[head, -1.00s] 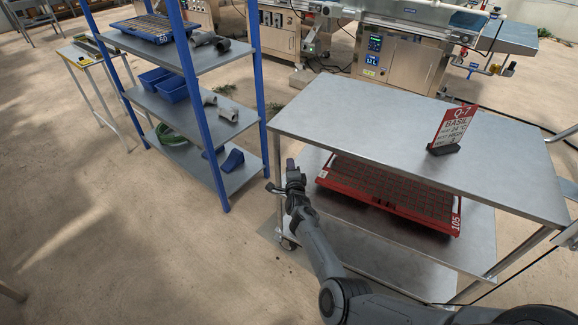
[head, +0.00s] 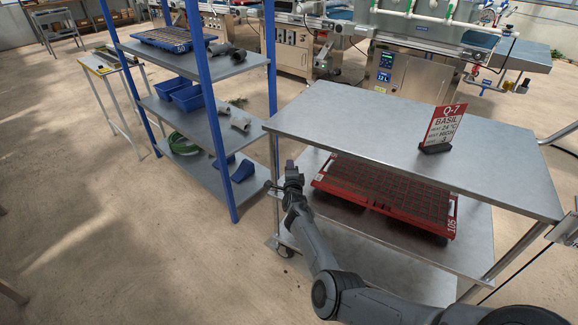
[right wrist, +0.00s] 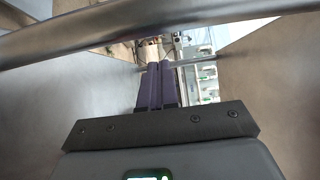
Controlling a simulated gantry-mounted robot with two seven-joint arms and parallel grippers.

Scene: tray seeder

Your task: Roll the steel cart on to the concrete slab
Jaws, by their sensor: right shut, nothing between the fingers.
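My right gripper (head: 290,166) is shut and empty at the cart's left end, beside the corner post and below the top. The right wrist view shows its purple fingers (right wrist: 156,68) together, with a steel bar (right wrist: 150,18) across the picture above them. I cannot tell whether the gripper touches the cart. I cannot pick out the concrete slab. My left gripper is not in view.
A blue-posted rack (head: 222,135) stands close beyond the cart's left end. Steel machines (head: 405,80) stand behind. The floor (head: 110,240) at left is open.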

